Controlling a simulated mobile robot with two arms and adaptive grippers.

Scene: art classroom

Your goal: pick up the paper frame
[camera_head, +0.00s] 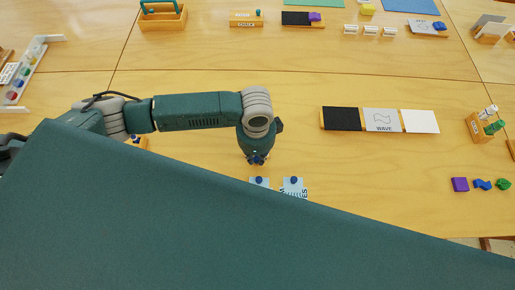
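My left arm reaches in from the left, and its gripper (257,158) points down over the near middle of the table. Its fingers are too small and foreshortened to show whether they are open or shut. Just below it in the picture are two light blue cards with dark blue knobs, a left card (259,183) and a right card (293,188). My teal body covers their lower parts. The right card bears partly hidden lettering. No thing is clearly recognisable as the paper frame, and I cannot tell whether one of these cards is it. My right gripper is not in view.
A holder with black, grey "WAVE" and white panels (381,120) lies to the right. Small purple, blue and green pieces (482,184) and a wooden holder (479,127) are at the far right. A wooden caddy (163,17) stands at the back. The table's middle is clear.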

